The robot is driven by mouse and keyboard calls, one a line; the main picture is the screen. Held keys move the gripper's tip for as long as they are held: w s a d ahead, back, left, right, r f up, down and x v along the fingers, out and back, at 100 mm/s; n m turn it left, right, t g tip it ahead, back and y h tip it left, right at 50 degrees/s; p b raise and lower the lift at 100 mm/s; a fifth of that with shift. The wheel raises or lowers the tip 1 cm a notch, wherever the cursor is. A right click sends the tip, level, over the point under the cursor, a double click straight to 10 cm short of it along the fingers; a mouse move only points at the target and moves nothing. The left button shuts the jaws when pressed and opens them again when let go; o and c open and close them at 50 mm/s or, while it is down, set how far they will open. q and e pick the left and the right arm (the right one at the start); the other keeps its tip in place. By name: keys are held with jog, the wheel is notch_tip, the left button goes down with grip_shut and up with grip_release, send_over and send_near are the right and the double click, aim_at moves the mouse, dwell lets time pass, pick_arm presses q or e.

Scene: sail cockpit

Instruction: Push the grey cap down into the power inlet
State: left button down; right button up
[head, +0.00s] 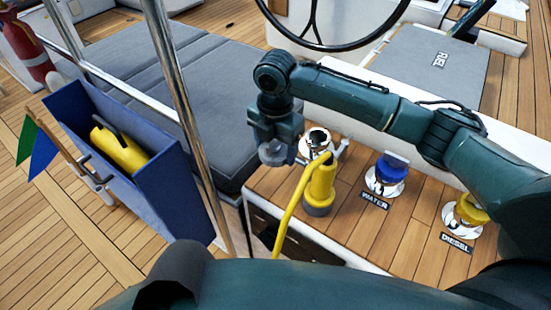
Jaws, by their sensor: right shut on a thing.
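My right gripper (273,150) reaches in from the right and points down, shut on a small grey cap (272,154). The fingers and the gripper body partly hide the cap. It is held just left of the chrome power inlet (316,138), apart from it in the picture. The height between them is hard to judge. The inlet sits on the wooden deck ledge, partly hidden by a yellow plug (322,182) in front of it. My left gripper is not in view.
A yellow cable (288,222) runs from the plug over the ledge. The blue-capped water filler (386,174) and yellow-capped diesel filler (466,213) stand to the right. A chrome post (185,110) and a blue bin (165,195) are at left.

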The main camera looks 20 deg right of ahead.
notch_tip(320, 180, up, 4)
jog(key=shift+f+p, duration=0.25)
jog(key=shift+p, duration=0.25)
notch_tip(320, 180, up, 2)
jog(key=p, duration=0.4)
jog(key=shift+r, duration=0.25)
jog(key=shift+f, duration=0.1)
dwell(0.5)
